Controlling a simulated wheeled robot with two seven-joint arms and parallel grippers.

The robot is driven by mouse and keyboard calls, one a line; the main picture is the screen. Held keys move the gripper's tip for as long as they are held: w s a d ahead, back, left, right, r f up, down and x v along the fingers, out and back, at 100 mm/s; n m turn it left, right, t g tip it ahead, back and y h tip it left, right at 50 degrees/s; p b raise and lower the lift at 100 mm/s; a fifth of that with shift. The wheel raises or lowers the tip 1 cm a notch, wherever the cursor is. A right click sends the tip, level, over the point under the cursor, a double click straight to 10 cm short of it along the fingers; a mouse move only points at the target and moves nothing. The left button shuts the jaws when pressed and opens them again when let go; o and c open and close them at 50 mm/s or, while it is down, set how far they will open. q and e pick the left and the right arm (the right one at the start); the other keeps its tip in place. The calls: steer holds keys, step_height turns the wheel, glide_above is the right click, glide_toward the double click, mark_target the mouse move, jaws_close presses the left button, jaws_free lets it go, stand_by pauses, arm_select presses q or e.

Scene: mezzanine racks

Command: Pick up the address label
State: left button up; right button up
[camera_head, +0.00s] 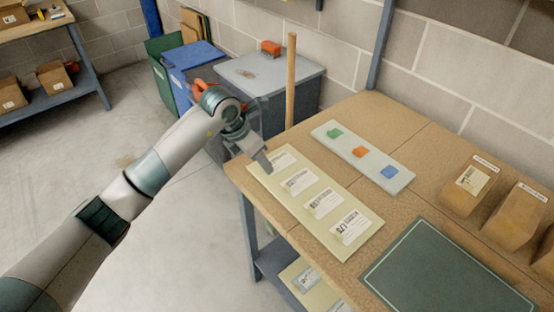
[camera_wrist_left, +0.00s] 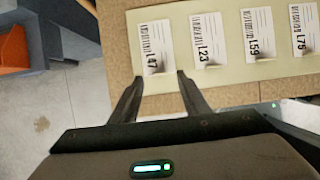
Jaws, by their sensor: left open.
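A cream board (camera_head: 283,196) lies on the wooden table with several white printed address labels in a row. In the left wrist view the labels read about L47 (camera_wrist_left: 155,46), L23 (camera_wrist_left: 207,40), L59 (camera_wrist_left: 258,36) and L75 (camera_wrist_left: 304,30). My left gripper (camera_head: 264,161) is at the far left end of the board, partly covering the end label. In the left wrist view my left gripper (camera_wrist_left: 160,80) is open and empty, its fingertips just short of the L47 label's lower edge. Whether the fingertips touch the board cannot be told. My right gripper is not in view.
A pale tray (camera_head: 345,147) with green, orange and blue pieces lies behind the board. A dark green mat (camera_head: 450,270) and cardboard boxes (camera_head: 470,185) are to the right. A wooden post (camera_head: 291,80) rises at the table's far left corner. Bins (camera_head: 190,60) stand beyond.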

arm_select(q)
steer(key=shift+x, duration=1.1)
steer(key=c, duration=0.9)
